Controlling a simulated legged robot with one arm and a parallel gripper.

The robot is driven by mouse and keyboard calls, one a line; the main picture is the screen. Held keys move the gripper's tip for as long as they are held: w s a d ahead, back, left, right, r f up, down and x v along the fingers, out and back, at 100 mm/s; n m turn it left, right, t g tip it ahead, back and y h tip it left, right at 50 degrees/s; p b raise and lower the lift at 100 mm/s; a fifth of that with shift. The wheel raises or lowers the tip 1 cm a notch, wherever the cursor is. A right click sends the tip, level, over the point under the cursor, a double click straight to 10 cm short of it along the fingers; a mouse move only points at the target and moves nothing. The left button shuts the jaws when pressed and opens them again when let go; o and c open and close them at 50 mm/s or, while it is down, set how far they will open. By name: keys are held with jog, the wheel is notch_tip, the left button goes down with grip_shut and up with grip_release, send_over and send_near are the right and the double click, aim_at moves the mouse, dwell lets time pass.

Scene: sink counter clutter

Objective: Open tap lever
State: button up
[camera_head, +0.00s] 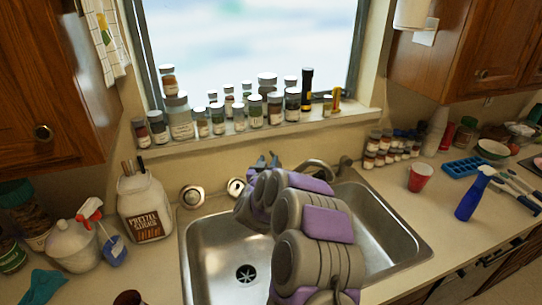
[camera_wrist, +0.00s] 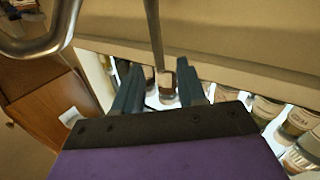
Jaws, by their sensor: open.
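The metal tap (camera_head: 320,170) stands at the back of the sink, just right of my gripper in the head view. Its curved spout (camera_wrist: 42,38) fills the upper left of the wrist view. A thin grey rod (camera_wrist: 154,35), possibly the tap lever, runs down from the top edge of the wrist view toward the gap between my fingers; I cannot tell whether they touch it. My gripper (camera_wrist: 160,85) is open, with two dark fingers apart. In the head view, my gripper (camera_head: 267,163) is over the back of the sink, and my arm hides part of the tap's base.
The steel sink (camera_head: 205,265) lies below my arm. Several jars (camera_head: 255,112) line the window sill behind it. A pretzel jar (camera_head: 144,205) stands left of the sink.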

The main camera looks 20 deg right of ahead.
aim_at(271, 153)
jog(key=shift+b+x, duration=0.3)
jog(key=shift+x, duration=2.35)
jog(key=shift+c, duration=0.4)
grip_shut()
jog(key=shift+r, duration=0.1)
